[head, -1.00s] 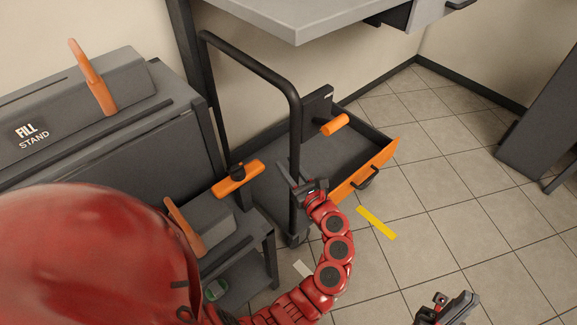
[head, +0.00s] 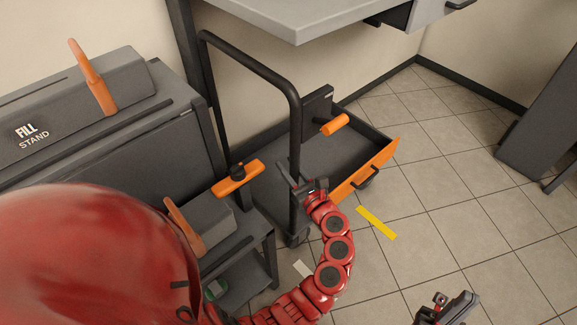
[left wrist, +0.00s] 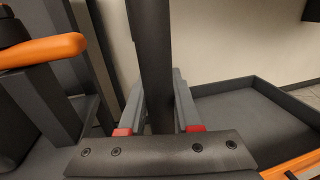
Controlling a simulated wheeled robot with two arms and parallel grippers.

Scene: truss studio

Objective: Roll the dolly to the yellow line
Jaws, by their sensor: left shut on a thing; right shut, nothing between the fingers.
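The dolly (head: 337,165) is a dark grey low cart with an orange front edge and a tall black push handle (head: 262,72). It stands beside the grey fill stand. My left gripper (head: 301,183) is shut on the near upright post of the handle; the post shows between its fingers in the left wrist view (left wrist: 157,95). The yellow line (head: 376,222) is a short strip on the floor tiles, just in front of the dolly's orange edge and apart from it. My right gripper (head: 462,304) is at the bottom right, shut and empty, away from the dolly.
The fill stand (head: 110,135) with orange handles is on the left. A grey tabletop (head: 300,18) overhangs the dolly's back. A dark cabinet (head: 545,130) stands at the far right. The tiled floor (head: 450,190) right of the dolly is clear. A pale strip (head: 303,269) lies near my left arm.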

